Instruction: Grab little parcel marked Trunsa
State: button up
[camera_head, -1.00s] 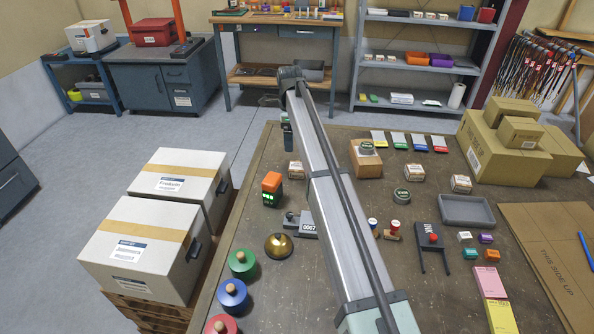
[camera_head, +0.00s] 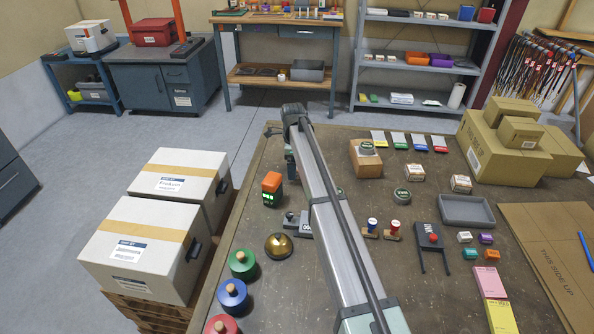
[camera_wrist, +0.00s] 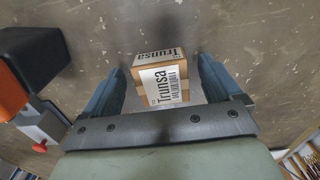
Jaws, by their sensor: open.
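In the wrist view the little cardboard parcel (camera_wrist: 160,78) has a white label reading "Trunsa" with a barcode; the name also shows on its far face. It stands on the dark tabletop between the two blue fingers of my gripper (camera_wrist: 161,66). The fingers are open, with a gap visible on each side of the parcel. In the head view my arm slants across the table and hides the parcel; the fingers cannot be made out clearly there.
An orange-and-dark device (camera_head: 271,189) stands left of my arm, near a brass bell (camera_head: 278,246). Other small parcels (camera_head: 415,172) (camera_head: 460,184) lie to the right, near a grey tray (camera_head: 467,210). A brown box (camera_head: 367,158) stands right of the arm.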

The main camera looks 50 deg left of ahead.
jog(key=shift+f, duration=0.55)
jog(key=c, duration=1.1)
